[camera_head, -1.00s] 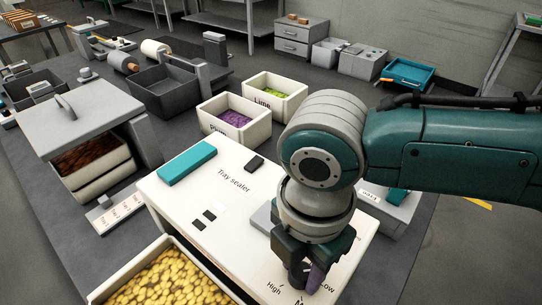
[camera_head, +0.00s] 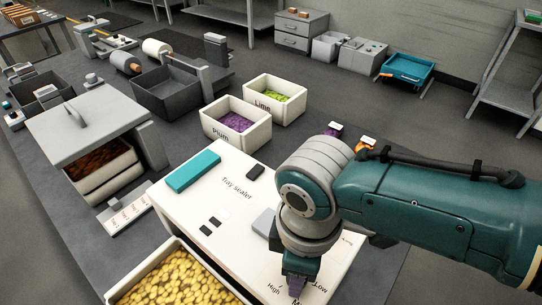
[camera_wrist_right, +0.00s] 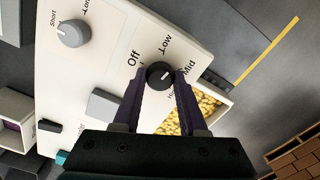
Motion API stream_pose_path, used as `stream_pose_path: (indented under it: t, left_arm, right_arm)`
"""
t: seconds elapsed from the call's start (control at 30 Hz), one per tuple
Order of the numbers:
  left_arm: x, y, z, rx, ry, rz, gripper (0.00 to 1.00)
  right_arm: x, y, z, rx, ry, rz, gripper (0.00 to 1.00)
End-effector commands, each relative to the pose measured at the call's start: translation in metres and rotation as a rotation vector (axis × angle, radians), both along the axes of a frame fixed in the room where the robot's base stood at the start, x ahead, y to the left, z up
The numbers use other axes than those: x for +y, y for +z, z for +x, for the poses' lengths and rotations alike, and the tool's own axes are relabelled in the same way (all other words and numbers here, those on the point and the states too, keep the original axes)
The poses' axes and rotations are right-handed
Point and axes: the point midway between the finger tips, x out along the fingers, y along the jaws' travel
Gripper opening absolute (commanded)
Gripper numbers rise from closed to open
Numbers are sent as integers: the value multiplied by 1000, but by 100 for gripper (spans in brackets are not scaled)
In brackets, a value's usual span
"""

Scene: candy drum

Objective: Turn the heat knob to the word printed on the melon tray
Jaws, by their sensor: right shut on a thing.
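The heat knob (camera_wrist_right: 160,73) is a round black dial with a pale mark, on the white tray sealer panel (camera_wrist_right: 110,65). Off, Low, Mid and High are printed around it. The mark seems to point toward the Low–Mid side, but I cannot tell exactly. My right gripper (camera_head: 297,288) is over the sealer's front edge; its purple fingers (camera_wrist_right: 130,105) are closed on the knob from both sides. A tray of yellow candies (camera_head: 125,285) stands at the sealer's near side; no word shows on it. I cannot tell whether it is the melon tray. My left gripper is not visible.
Trays marked Plum (camera_head: 215,130) and Lime (camera_head: 262,112) stand behind the sealer. A teal block (camera_head: 193,170) lies on its top. A grey-lidded unit (camera_head: 85,125) stands at left. A second, grey knob (camera_wrist_right: 73,33) is on the panel. My right arm covers the sealer's right side.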

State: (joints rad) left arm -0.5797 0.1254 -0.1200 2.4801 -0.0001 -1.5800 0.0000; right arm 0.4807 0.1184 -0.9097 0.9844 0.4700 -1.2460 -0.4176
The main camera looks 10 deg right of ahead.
Motion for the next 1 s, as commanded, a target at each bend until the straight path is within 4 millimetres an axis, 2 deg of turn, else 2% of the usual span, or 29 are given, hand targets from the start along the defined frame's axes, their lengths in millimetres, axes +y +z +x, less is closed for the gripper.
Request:
stream_pose_path:
  t: [0.5,0.7,1.0]
  left_arm:
    - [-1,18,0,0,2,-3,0]
    - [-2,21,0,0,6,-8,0]
    - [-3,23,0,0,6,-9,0]
  right_arm:
    - [2,2,-1,3,-465,3,0]
    - [1,2,-1,3,-590,1,0]
    - [1,1,0,3,-690,1,0]
